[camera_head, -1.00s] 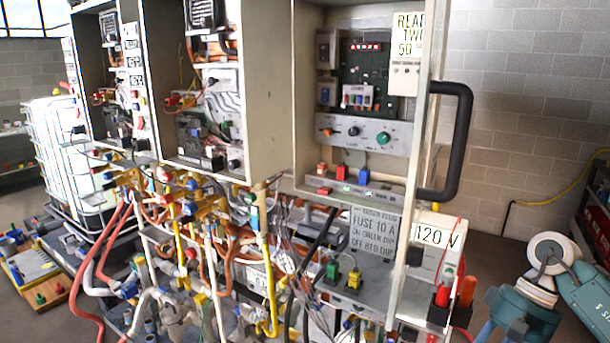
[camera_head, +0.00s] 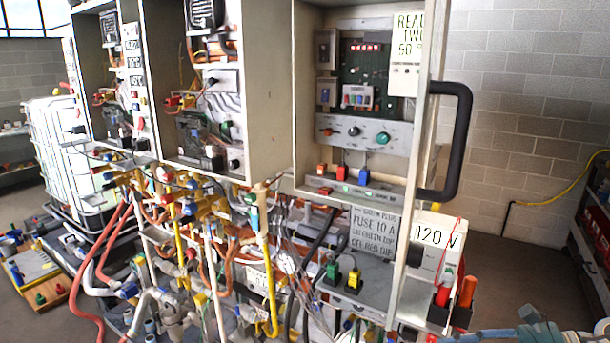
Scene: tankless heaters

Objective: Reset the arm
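My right arm shows only as a small teal piece at the bottom right edge of the head view; its gripper is not visible. My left arm and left gripper are not in view. The tankless heater rack stands in front of me, with an open control cabinet (camera_head: 365,129) on its right side. A black handle (camera_head: 461,140) is fixed to the cabinet's right edge. Neither gripper is seen touching the rack.
Pipes, hoses and valves (camera_head: 180,230) crowd the rack's lower part. A box marked 120 V (camera_head: 437,235) sticks out at the lower right. A white caged tank (camera_head: 70,165) stands at left, shelves (camera_head: 597,205) at far right. The floor (camera_head: 545,265) between the rack and shelves is clear.

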